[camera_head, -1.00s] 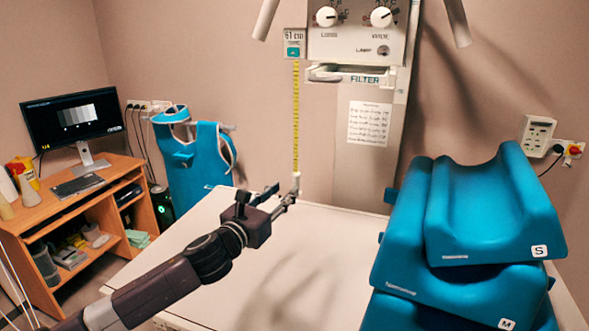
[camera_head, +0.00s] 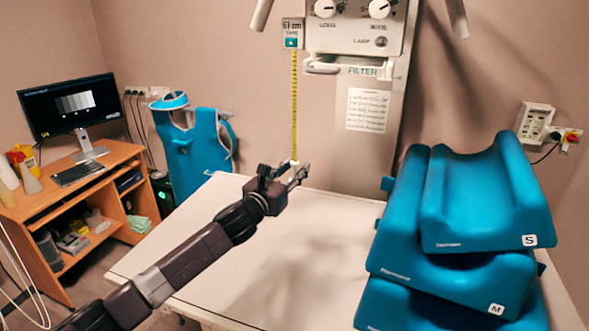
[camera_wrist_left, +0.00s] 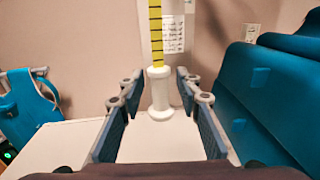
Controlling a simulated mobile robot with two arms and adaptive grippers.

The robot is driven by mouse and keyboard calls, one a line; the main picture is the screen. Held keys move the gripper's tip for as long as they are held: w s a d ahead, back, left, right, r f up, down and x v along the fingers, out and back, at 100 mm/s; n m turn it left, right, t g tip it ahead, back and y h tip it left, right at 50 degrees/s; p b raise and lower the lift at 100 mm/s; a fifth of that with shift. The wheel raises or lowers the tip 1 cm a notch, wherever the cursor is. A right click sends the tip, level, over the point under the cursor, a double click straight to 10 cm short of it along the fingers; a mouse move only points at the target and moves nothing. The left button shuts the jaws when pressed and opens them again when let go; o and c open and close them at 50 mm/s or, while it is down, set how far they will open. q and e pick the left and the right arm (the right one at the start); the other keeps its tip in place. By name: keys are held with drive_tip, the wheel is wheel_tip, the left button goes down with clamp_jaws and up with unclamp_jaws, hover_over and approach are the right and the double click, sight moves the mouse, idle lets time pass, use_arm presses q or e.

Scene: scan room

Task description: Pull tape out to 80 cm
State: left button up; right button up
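The yellow tape (camera_head: 294,100) hangs straight down from its housing (camera_head: 292,35), whose label appears to read 61 cm. At its lower end is a white spool-shaped handle, clear in the left wrist view (camera_wrist_left: 160,97) and small and partly hidden by my gripper in the head view. My left gripper (camera_head: 294,173) is open. In the left wrist view its two fingers (camera_wrist_left: 160,108) stand on either side of the handle, with a gap on both sides. I see no contact. My right gripper is not in view.
A white table (camera_head: 250,285) lies below the arm. Stacked blue cushions (camera_head: 480,200) stand on its right side. The column with the control panel (camera_head: 355,28) is behind the table. A blue apron (camera_head: 190,145) and a desk (camera_head: 70,190) are at left.

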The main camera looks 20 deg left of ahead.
use_arm(q)
clamp_jaws()
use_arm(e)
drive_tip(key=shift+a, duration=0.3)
use_arm(q)
wheel_tip(320, 180, down, 19)
drive_tip(key=b, duration=1.3)
drive_tip(key=shift+f, duration=0.15)
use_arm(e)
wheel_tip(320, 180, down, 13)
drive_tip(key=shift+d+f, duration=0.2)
use_arm(q)
unclamp_jaws()
drive_tip(key=shift+r, duration=0.2)
drive_tip(key=s+a, duration=0.2)
drive_tip(key=s, duration=1)
drive_tip(key=shift+a, duration=0.2)
drive_tip(key=shift+w, duration=0.1)
